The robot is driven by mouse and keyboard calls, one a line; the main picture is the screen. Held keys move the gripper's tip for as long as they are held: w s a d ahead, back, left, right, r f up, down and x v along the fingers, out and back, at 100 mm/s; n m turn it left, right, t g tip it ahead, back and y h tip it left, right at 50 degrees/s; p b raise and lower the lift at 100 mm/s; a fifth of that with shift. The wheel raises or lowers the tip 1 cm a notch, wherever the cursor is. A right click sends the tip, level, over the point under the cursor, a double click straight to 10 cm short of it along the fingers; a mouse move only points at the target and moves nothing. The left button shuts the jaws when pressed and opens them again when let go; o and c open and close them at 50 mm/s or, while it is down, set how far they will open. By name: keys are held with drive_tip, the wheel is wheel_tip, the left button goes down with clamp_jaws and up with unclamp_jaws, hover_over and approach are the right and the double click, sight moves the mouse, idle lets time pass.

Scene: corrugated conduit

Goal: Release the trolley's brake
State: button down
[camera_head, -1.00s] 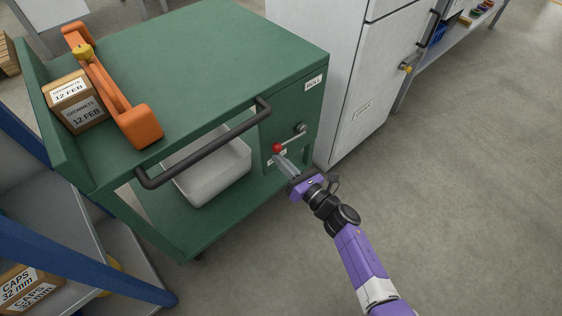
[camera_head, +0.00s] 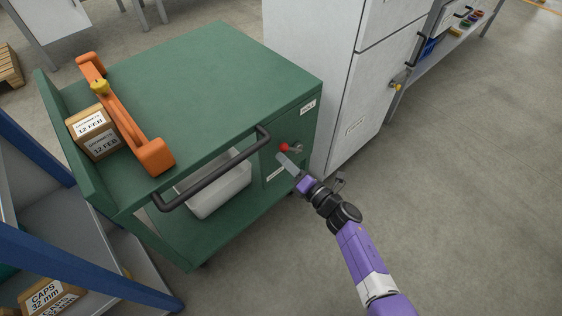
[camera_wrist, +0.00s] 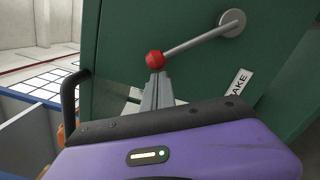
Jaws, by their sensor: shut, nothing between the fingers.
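The green trolley (camera_head: 215,85) stands with its end panel facing my arm. On that panel is the brake lever, a grey rod with a red ball knob (camera_head: 284,147). In the wrist view the rod (camera_wrist: 195,40) runs left and slightly down from its round pivot (camera_wrist: 232,22) to the red knob (camera_wrist: 155,58). A ROLL label (camera_head: 307,106) is above the lever and a partly hidden BRAKE label (camera_wrist: 238,88) is below. My gripper (camera_head: 282,158) is shut and empty, its tips just under the knob; contact is unclear. The tips (camera_wrist: 157,77) also show in the wrist view.
A black push handle (camera_head: 215,178) juts from the trolley left of the lever. An orange tool (camera_head: 125,120) and a cardboard box (camera_head: 95,132) lie on top. A white cabinet (camera_head: 350,110) stands close behind the trolley. Blue-framed shelving (camera_head: 90,255) is at left; the floor at right is clear.

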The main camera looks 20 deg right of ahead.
drive_tip(key=shift+w+d+r+m+p, duration=0.45)
drive_tip(key=shift+d+r+m+p, duration=0.5)
drive_tip(key=shift+d+m, duration=0.35)
drive_tip(key=shift+w+d+r+m+p, duration=0.4)
drive_tip(key=shift+d+r+m+p, duration=0.5)
drive_tip(key=shift+d+m, duration=0.4)
drive_tip(key=shift+w+d+r+m+p, duration=0.45)
drive_tip(key=shift+d+r+m+p, duration=0.45)
drive_tip(key=shift+d+m, duration=0.4)
drive_tip(key=shift+d, duration=0.3)
drive_tip(key=shift+a, duration=0.1)
